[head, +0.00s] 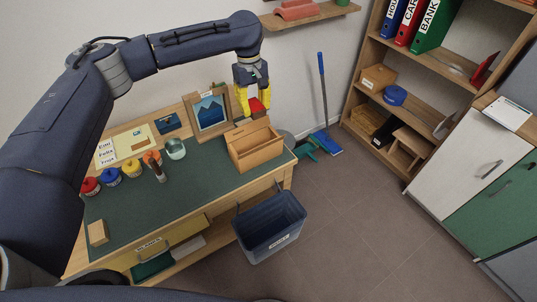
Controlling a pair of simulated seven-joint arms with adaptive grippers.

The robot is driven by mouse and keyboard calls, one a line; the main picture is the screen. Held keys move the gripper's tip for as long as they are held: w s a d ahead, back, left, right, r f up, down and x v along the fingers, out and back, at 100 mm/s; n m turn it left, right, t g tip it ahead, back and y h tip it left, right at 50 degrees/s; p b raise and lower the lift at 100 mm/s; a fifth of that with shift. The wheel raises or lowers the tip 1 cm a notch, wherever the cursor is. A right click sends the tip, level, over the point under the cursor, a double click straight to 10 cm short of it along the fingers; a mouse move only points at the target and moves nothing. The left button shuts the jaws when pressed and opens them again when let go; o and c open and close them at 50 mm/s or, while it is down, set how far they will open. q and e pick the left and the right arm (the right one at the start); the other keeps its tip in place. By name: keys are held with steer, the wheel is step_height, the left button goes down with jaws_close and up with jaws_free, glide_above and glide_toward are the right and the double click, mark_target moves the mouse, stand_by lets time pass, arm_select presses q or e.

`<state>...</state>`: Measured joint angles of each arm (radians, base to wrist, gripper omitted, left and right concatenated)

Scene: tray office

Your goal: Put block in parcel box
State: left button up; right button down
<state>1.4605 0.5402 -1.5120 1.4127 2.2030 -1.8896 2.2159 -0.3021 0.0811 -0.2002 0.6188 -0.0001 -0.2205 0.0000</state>
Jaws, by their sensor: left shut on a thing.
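My left gripper (256,107), with yellow fingers, points down at the back right of the desk. It is shut on a red block (258,104). The fingers partly hide the block. The light-brown parcel box (257,154) stands on the desk's right end. In the picture the gripper and block are just above the box's back edge; I cannot tell whether the block is over its opening. My right gripper is not in view.
A framed picture (211,113) stands left of the gripper. A tan block (97,233) lies at the front left. The desk's middle is clear. A blue bin (268,238) stands on the floor.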

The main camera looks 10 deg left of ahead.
arm_select(q)
steer(key=shift+s+a+f, duration=0.1)
steer(key=shift+f, duration=0.4)
step_height(320, 180, down, 19)
stand_by(0.4)
steer(key=shift+f, duration=0.6)
steer(key=o, duration=1.2)
steer(key=shift+r, duration=0.1)
step_height(320, 180, up, 13)
steer(key=w+a, duration=0.1)
